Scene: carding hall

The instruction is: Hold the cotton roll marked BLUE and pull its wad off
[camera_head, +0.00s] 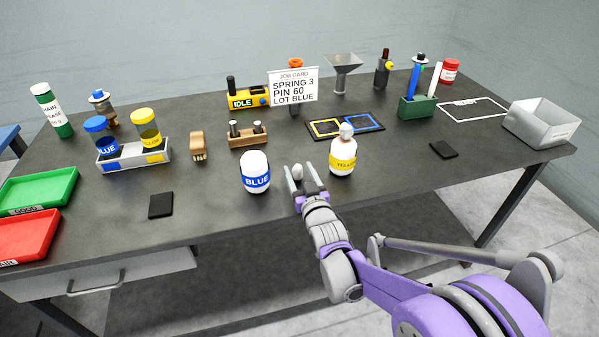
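The white cotton roll marked BLUE (256,172) stands upright near the table's front edge, with a blue label and a rounded white top. No separate wad shows on its top. My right gripper (302,175) is to its right, low over the table, with its fingers apart. A small white wad (297,171) shows between the fingers, nearer the left one; a gap shows on its other side. I cannot tell whether the wad rests on the table. The roll marked YELLOW (343,160) stands right of the gripper with a greyish wad (346,130) on top. My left gripper is out of view.
Behind are a wooden holder (248,140), a job card (293,86) and a blue-and-yellow framed mat (345,126). A tray with two jars (134,154) is at left. A grey bin (541,123) is at right. Dark pads (160,205) lie near the front.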

